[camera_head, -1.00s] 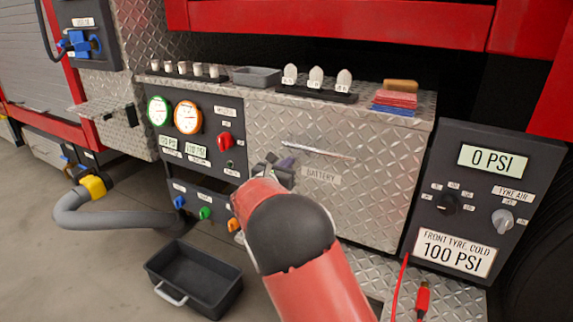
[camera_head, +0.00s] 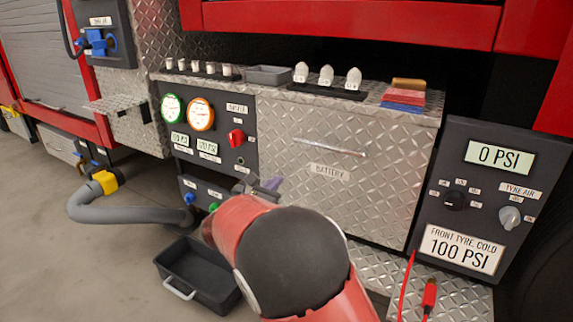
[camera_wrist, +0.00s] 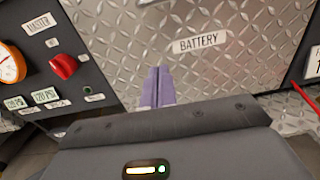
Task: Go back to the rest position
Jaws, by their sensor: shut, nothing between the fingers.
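My gripper (camera_head: 272,184) shows in the head view in front of the pump panel and the battery drawer, partly hidden behind my red and black arm. In the wrist view its purple fingers (camera_wrist: 158,86) are together with nothing between them, below the BATTERY label (camera_wrist: 199,43). The fingers look apart from the diamond-plate drawer front (camera_head: 345,185), though the exact gap is hard to tell. The arm hides part of the lower row of coloured knobs.
A pump panel (camera_head: 222,108) with gauges and a red MASTER knob (camera_head: 236,137) is at left. A tyre-air panel (camera_head: 484,205) reading 0 PSI stands at right. A black tray (camera_head: 200,275) and a grey hose (camera_head: 130,213) lie on the floor. Several items stand on the shelf.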

